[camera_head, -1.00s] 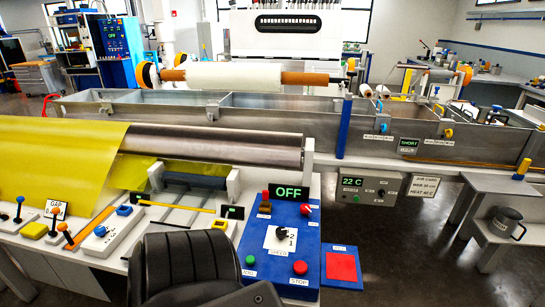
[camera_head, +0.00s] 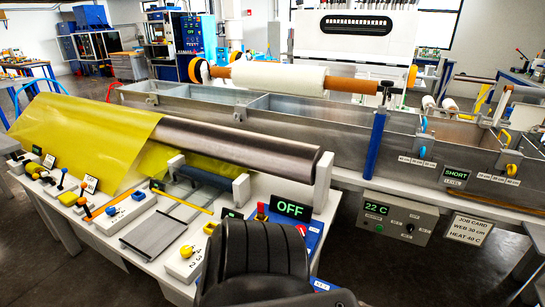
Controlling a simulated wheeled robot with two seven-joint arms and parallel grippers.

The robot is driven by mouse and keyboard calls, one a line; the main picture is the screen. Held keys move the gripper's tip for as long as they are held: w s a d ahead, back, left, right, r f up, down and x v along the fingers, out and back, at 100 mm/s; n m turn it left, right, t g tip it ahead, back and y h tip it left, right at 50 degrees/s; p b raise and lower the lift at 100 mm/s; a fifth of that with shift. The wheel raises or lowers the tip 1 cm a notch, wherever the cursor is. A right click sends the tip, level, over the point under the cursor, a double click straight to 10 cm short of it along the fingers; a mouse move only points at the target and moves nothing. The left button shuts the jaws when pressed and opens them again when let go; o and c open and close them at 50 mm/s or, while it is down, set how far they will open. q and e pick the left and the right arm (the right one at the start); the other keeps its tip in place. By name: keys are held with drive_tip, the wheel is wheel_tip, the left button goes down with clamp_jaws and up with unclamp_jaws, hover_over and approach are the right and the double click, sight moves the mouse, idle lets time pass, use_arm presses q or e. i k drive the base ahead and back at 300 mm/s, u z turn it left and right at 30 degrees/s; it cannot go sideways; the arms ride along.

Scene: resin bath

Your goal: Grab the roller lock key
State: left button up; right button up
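I cannot pick out the roller lock key with certainty. A small red-topped part (camera_head: 260,212) stands beside the OFF display (camera_head: 291,208), but it is too small to tell whether it is a key. A white end block (camera_head: 323,180) stands near the roller's right end. Neither gripper shows. A dark ribbed part of my own body fills the bottom centre and hides most of the blue control panel (camera_head: 312,236).
Several small levers and blocks, including an orange-handled one (camera_head: 100,210), stand along the bench's left front. A grey plate (camera_head: 153,235) lies before the yellow bar (camera_head: 184,201). A long metal tank (camera_head: 345,128) runs behind. A blue post (camera_head: 375,145) rises right of the roller.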

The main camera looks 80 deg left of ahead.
sight(261, 206)
drive_tip(key=z, duration=1.3)
drive_tip(key=i, duration=2.15)
drive_tip(key=u, duration=4.55)
drive_tip(key=i, duration=1.65)
drive_tip(key=z, duration=0.05)
